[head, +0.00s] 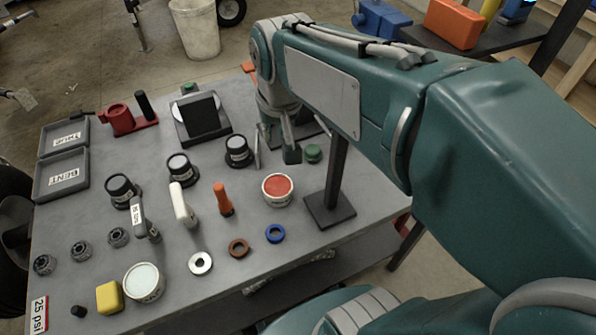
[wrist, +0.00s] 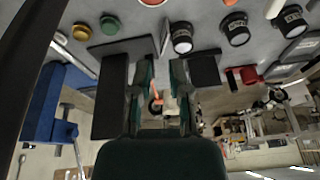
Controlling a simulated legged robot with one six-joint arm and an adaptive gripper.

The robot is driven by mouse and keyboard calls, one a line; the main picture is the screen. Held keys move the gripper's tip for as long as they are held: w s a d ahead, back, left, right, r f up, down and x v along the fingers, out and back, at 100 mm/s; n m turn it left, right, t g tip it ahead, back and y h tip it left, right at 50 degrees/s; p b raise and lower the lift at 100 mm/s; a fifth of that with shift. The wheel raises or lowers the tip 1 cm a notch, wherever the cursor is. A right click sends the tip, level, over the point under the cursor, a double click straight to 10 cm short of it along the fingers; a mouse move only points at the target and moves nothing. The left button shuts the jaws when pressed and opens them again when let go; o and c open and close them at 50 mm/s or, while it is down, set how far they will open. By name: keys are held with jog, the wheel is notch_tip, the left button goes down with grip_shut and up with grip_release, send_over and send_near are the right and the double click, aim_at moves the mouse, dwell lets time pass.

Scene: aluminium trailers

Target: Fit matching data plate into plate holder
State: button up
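A black stand with a sloped dark plate face (head: 203,118) sits at the back of the grey table; it may be the plate holder. A second dark base (head: 312,127) lies partly hidden behind my gripper (head: 274,152). In the wrist view, my gripper (wrist: 162,68) is open, with a clear gap between its fingers and nothing held. Dark slabs stand on both sides of it, a large one (wrist: 109,96) at left and a smaller one (wrist: 205,70) at right. A thin pale upright piece (wrist: 164,34) shows beyond the fingertips; I cannot tell whether it is a data plate.
Black-based round gauges or stamps (head: 239,150) stand left of my gripper. A red-topped tin (head: 278,189), a green knob (head: 313,153) and a black post (head: 335,175) are close by. Labelled grey trays (head: 62,175) lie at far left. Rings (head: 275,234) lie near the front edge.

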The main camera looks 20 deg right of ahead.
jog(key=s+f+n+t, duration=0.1)
jog(key=s+t, duration=0.1)
jog(key=s, duration=0.8)
jog(key=shift+s+a+f+n, duration=0.15)
jog(key=shift+s+f+n, duration=0.05)
jog(key=shift+s+n, duration=0.1)
jog(key=shift+s, duration=0.2)
jog(key=shift+c, duration=0.4)
jog(key=m+g+h, duration=0.2)
jog(key=m, duration=0.2)
send_over(257, 139)
jog(key=s+a, duration=0.1)
jog(key=s, duration=0.2)
notch_tip(257, 139, down, 12)
jog(key=shift+a+r, duration=0.15)
jog(key=shift+m, duration=0.3)
jog(key=x, duration=0.6)
jog(key=shift+w+a, duration=0.1)
jog(key=shift+s+a+x, duration=0.1)
jog(key=shift+a+x, duration=0.1)
jog(key=shift+x, duration=1)
jog(key=shift+s+a+x, duration=0.1)
jog(key=shift+a+x, duration=0.1)
jog(key=shift+x, duration=1.05)
jog(key=shift+d+f, duration=0.1)
jog(key=shift+f, duration=0.25)
